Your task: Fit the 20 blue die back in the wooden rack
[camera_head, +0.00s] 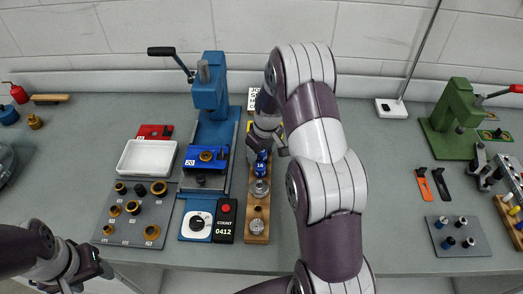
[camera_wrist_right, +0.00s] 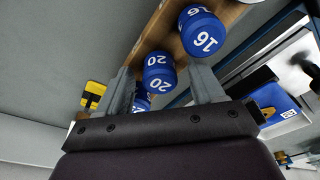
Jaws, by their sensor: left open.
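A blue die marked 20 (camera_wrist_right: 158,75) lies between the fingers of my right gripper (camera_wrist_right: 163,80), with a gap on each side. I cannot tell whether this die is seated in the rack. Another blue die (camera_wrist_right: 141,102) shows partly behind my gripper body. In the head view my right gripper (camera_head: 266,142) is mostly hidden by its arm. My left gripper (camera_head: 92,272) is open and empty at the lower left.
The blue press (camera_head: 210,105), counter box (camera_head: 226,220) and white tray (camera_head: 147,158) are to the left. A grey plate with brass rings (camera_head: 128,218) lies near the left arm. Right of my right arm, the bench is clear before the orange-handled tool (camera_head: 424,184).

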